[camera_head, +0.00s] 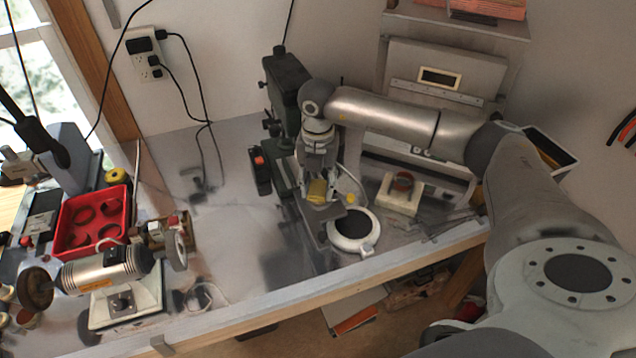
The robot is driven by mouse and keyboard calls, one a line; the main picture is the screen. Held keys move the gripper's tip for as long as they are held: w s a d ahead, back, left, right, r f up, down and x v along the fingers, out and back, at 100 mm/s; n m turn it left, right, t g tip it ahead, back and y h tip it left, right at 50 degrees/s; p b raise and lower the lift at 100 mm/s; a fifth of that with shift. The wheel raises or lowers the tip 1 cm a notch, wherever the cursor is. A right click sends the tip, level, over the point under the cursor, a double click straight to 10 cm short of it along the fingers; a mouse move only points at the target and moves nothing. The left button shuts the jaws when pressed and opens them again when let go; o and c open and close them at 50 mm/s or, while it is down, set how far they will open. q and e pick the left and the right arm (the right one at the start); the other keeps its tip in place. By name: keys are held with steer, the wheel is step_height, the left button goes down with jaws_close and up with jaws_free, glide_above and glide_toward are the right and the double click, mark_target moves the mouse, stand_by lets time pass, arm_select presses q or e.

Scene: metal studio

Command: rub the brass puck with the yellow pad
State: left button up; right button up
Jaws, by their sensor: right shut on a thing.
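My right gripper (316,186) reaches in from the right and points down near the middle of the view. It is shut on the yellow pad (317,191), which shows between its fingers above a grey metal plate of the drill-press-like machine. A round brownish-red piece, apparently the brass puck (404,181), sits on a cream block (400,197) to the right of the gripper. The pad and the puck are clearly apart. My left gripper is not in view.
A white ring-shaped device with a dark top (352,230) stands just right of and below the gripper. The dark green machine (287,85) rises behind it. A bench grinder (112,272) and red tray (75,230) are at left. Bare benchtop (235,235) lies between.

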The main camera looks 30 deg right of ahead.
arm_select(q)
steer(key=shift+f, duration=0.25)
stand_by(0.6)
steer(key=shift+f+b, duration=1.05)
steer(key=shift+b, duration=0.25)
stand_by(5.8)
